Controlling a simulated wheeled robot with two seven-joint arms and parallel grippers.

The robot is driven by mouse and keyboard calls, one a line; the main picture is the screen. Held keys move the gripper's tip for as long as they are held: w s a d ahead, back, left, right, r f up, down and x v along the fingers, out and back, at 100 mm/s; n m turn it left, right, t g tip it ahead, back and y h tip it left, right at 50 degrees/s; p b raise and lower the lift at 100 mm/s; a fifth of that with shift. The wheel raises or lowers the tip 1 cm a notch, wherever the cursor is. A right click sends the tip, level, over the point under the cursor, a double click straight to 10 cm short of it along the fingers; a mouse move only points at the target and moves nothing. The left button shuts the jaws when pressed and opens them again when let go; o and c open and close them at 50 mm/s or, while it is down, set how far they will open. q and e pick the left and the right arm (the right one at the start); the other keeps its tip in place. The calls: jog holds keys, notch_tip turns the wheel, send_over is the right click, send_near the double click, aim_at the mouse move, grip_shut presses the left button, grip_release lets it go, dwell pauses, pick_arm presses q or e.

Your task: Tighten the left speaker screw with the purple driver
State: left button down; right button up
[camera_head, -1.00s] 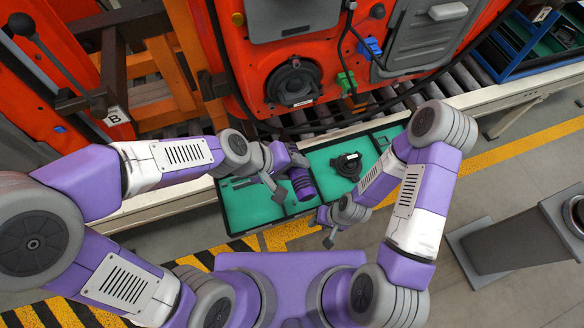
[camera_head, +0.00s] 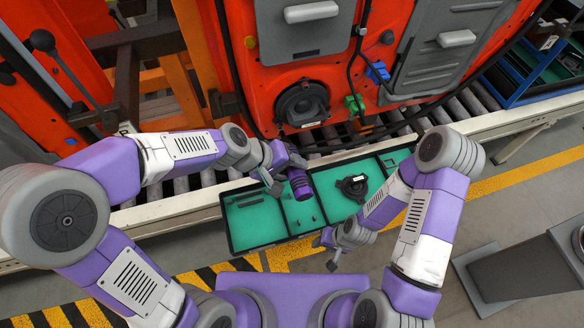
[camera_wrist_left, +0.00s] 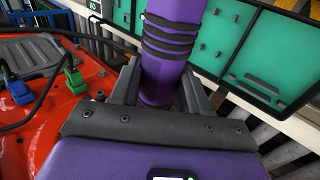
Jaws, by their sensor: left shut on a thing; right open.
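My left gripper (camera_head: 277,184) is shut on the purple driver (camera_head: 299,183), just above the green-lined tray. The left wrist view shows the driver (camera_wrist_left: 165,50) between its fingers (camera_wrist_left: 160,92), with dark bands around the handle. A black round speaker (camera_head: 302,104) is set in the lower part of the orange door (camera_head: 290,75). The left speaker screw is too small to make out. My right gripper (camera_head: 328,252) is open and empty, in front of the tray's near edge.
The tray (camera_head: 228,232) has several compartments. A second black speaker part (camera_head: 351,187) lies in it. Green (camera_head: 354,103) and blue (camera_head: 377,71) connectors hang on the door. A roller conveyor (camera_head: 208,184) runs under the door. A grey stand (camera_head: 520,268) is at the right.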

aim_at(296, 185)
pick_arm(q)
jog(key=shift+w+a+r, duration=0.1)
jog(key=shift+w+a, duration=0.1)
jog(key=shift+w, duration=0.4)
jog(key=shift+w+a+r, duration=0.1)
jog(key=shift+w+a, duration=0.1)
jog(key=shift+w, duration=0.4)
dwell(2.1)
jog(key=shift+s, duration=0.1)
jog(key=shift+s+d+f, duration=0.1)
jog(key=shift+s+d, duration=0.2)
jog(key=shift+s, duration=0.45)
jog(key=shift+s+d, duration=0.3)
jog(key=shift+s, duration=0.6)
jog(key=shift+s+d, duration=0.25)
jog(key=shift+s, duration=0.6)
jog(key=shift+s+d, duration=0.3)
jog(key=shift+s, duration=0.6)
